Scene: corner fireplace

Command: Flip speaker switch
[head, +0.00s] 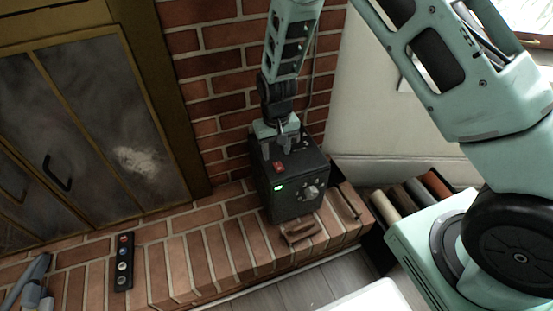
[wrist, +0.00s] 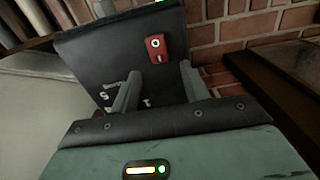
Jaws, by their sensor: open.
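The speaker is a dark box (head: 290,200) standing on the brick ledge, with a lit green light and knobs on its front. A red switch (head: 279,167) sits on its top face; it also shows in the wrist view as a red plate (wrist: 156,45) with a round white mark and a small light slot. My gripper (head: 280,148) is over the speaker's top, behind the switch in the head view. In the wrist view its two fingers (wrist: 159,70) are spread and empty, with the red plate just beyond the gap between them. I cannot tell whether a fingertip touches the speaker.
A dark strip with several round knobs (head: 123,262) lies on the brick ledge (head: 190,262) at left. A small brown object (head: 300,232) lies in front of the speaker. Fireplace doors (head: 90,130) are at left, a brick wall (head: 215,60) behind, and rolled items (head: 418,192) at right.

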